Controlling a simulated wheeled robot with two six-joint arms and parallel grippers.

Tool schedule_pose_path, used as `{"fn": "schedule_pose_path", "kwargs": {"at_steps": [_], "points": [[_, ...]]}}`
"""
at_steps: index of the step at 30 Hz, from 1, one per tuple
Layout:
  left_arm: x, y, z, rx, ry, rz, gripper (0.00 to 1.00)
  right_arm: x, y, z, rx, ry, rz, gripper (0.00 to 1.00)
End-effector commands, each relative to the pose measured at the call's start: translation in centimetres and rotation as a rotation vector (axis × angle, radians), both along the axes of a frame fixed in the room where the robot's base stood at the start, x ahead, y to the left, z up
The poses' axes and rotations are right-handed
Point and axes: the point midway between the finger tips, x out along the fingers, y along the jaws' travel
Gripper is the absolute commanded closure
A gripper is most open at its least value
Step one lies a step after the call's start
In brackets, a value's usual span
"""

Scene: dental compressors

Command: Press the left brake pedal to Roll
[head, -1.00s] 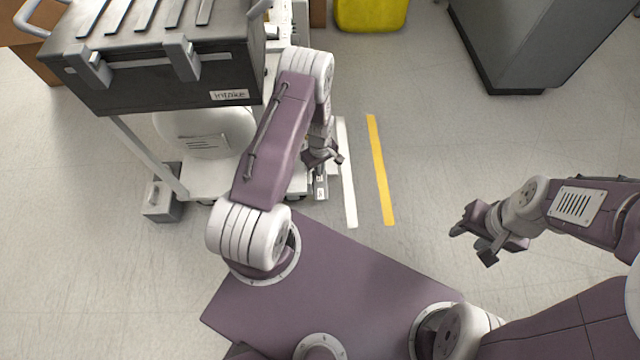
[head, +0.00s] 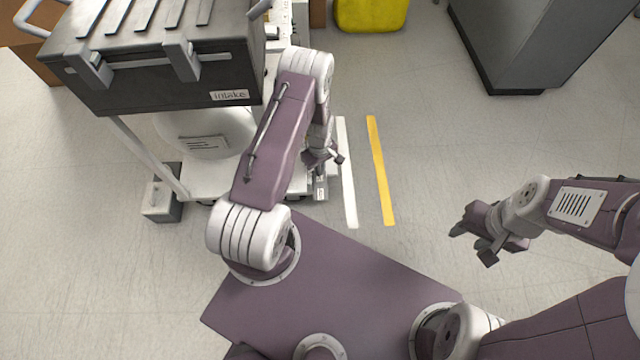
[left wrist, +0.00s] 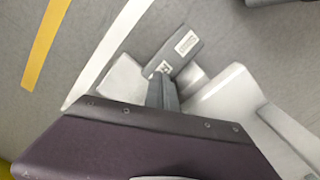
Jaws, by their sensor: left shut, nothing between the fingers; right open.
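A grey pedal (left wrist: 183,52) with a pale label shows in the left wrist view, at the foot of a white wheeled cart (left wrist: 225,95). In the head view the pedal (head: 320,190) is small, just below my left gripper (head: 326,158). My left gripper is shut and empty. In the left wrist view its fingertips (left wrist: 161,82) overlap the lower end of the pedal; whether they touch it I cannot tell. The label's words are too small to read. My right gripper (head: 480,238) is open and empty, over bare floor at the right.
A dark case (head: 165,85) labelled "Intake" sits on top of the cart and hides much of it. A small grey box (head: 160,203) stands on the floor at left.

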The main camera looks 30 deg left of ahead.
Motion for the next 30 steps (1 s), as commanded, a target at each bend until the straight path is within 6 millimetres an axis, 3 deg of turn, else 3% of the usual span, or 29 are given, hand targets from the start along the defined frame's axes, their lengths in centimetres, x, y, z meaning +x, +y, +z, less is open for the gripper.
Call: {"fn": "schedule_pose_path", "kwargs": {"at_steps": [30], "points": [[0.01, 0.0, -0.83, 0.0, 0.0, 0.0, 1.0, 0.0, 0.0, -0.59, 0.0, 0.0, 0.0, 0.57]]}}
